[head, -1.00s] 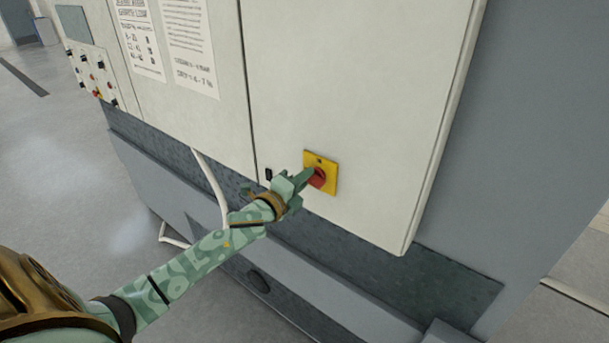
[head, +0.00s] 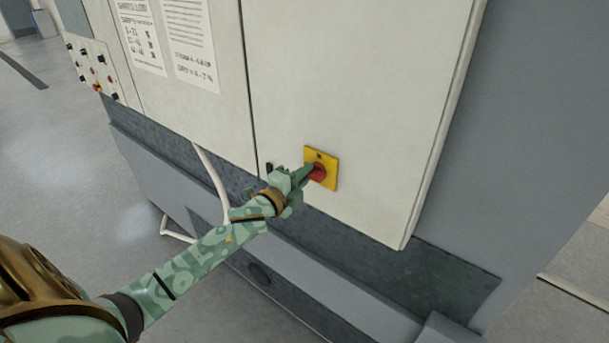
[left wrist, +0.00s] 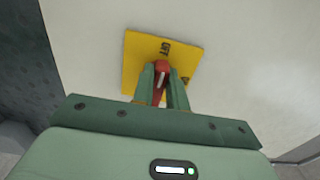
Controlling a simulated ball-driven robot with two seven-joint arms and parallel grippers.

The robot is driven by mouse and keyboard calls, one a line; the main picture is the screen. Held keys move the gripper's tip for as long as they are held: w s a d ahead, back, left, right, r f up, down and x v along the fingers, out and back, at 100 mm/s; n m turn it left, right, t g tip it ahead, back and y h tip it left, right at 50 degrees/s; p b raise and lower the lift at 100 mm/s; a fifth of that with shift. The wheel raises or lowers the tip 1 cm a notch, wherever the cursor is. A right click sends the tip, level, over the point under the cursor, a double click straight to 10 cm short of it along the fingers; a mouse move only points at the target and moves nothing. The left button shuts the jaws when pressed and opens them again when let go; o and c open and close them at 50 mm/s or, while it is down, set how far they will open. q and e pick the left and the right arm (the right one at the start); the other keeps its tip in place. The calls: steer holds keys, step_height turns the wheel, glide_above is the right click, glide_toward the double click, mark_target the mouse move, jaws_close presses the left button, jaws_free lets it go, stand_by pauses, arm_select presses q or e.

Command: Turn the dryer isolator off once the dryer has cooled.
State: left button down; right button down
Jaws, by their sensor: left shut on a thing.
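The dryer isolator is a red rotary handle (head: 318,173) on a yellow square plate (head: 327,160), low on the pale cabinet door. My left gripper (head: 308,173) is at the handle, its fingers shut on it. In the left wrist view the red handle (left wrist: 161,70) sits between the two green fingers (left wrist: 162,88), with the yellow plate (left wrist: 140,52) behind. The white mark on the handle shows between the fingers. My right gripper is not in view.
The cabinet door (head: 350,80) is flat and shut, with a small black latch (head: 269,167) left of the isolator. Printed notices (head: 190,40) and a button panel (head: 93,72) are further left. A white pipe (head: 212,185) runs below. Open floor (head: 60,170) lies at left.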

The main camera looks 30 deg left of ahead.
arm_select(q)
steer(key=c, duration=1.4)
jaws_free()
steer(key=shift+s, duration=0.1)
steer(key=s+a+b, duration=0.1)
steer(key=s+b, duration=0.2)
steer(key=s, duration=1.3)
steer(key=shift+a+b, duration=0.2)
steer(key=shift+b, duration=0.15)
